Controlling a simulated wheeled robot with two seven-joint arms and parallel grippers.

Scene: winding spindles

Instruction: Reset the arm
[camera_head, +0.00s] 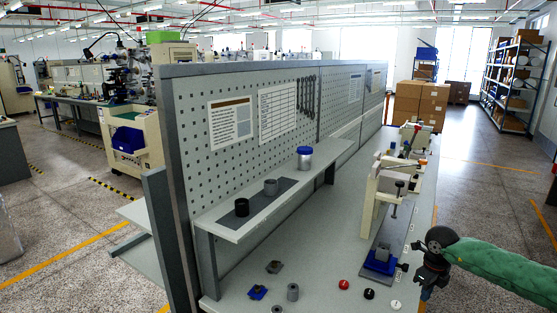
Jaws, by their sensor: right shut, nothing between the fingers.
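My right arm, in a green sleeve, comes in from the right edge. My right gripper (425,284) hangs beside the right edge of the workbench (340,240), near the winding machine (384,205) with its blue fixture (380,262). The gripper is small and dark here; it looks shut and holds nothing visible. My left arm and gripper do not show.
On the bench's front part lie a red button (344,285), a black one (369,294), a white one (396,305) and several small metal parts. A shelf (262,205) carries a blue-lidded jar (304,158), a grey cylinder (271,187) and a black cylinder (242,207). A pegboard (235,90) stands behind.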

